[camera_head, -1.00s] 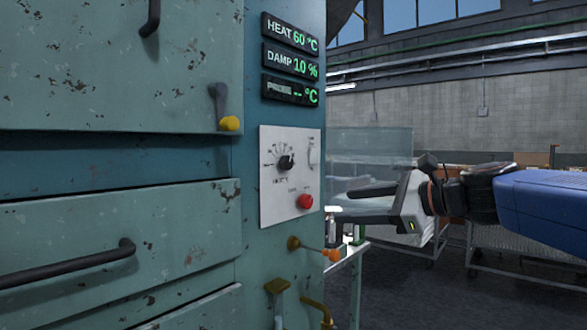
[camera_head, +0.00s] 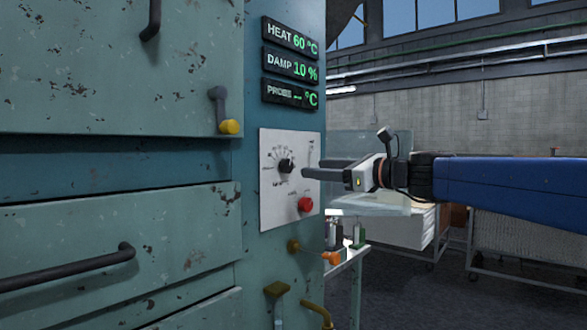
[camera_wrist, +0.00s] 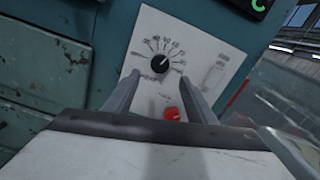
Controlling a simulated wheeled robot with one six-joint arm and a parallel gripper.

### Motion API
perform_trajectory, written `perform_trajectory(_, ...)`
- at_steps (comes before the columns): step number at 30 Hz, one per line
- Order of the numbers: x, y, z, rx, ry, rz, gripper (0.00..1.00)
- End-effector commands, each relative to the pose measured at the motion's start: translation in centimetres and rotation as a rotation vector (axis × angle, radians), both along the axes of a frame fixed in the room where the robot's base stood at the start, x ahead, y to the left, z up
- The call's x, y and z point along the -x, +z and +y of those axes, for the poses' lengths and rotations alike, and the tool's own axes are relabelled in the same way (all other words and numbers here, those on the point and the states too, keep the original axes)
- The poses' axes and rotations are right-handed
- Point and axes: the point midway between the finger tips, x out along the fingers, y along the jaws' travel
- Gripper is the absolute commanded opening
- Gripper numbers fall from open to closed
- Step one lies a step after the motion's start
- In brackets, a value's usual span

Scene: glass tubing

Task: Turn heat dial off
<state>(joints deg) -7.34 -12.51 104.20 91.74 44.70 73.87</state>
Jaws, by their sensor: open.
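The heat dial (camera_head: 286,166) is a black round knob on a white control plate (camera_head: 270,203) on the front of a green cabinet. It also shows in the wrist view (camera_wrist: 160,63), with scale marks around it and a pale pointer line. The display (camera_head: 291,37) reads HEAT 60 °C. My gripper (camera_head: 308,168) points at the plate from the right, its fingertips just short of the dial. In the wrist view my fingers (camera_wrist: 162,82) are spread apart, with the dial framed a little beyond the gap between them. I see no contact with the dial.
A red button (camera_head: 305,204) sits below the dial. Further displays (camera_head: 291,63) read DAMP 10 % and a PROBE line without a value. Orange-knobbed (camera_head: 331,258) and yellow-knobbed (camera_head: 229,127) levers stick out from the cabinet. A clear panel and carts stand behind my arm.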

Motion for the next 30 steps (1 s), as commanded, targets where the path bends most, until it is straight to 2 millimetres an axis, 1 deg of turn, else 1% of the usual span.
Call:
perform_trajectory(1,-0.5,-0.1,0.9,0.0,0.004,0.001,0.51)
perform_trajectory(9,-3.4,-0.1,4.5,-0.001,0.003,0.001,0.51)
perform_trajectory(15,-4.9,0.0,6.4,0.0,0.001,0.0,0.51)
perform_trajectory(21,-5.6,0.0,7.2,0.0,0.001,0.0,0.51)
perform_trajectory(29,-5.6,0.0,7.3,0.001,0.0,-0.001,0.51)
perform_trajectory(30,-5.6,0.0,7.3,0.001,0.0,-0.001,0.46)
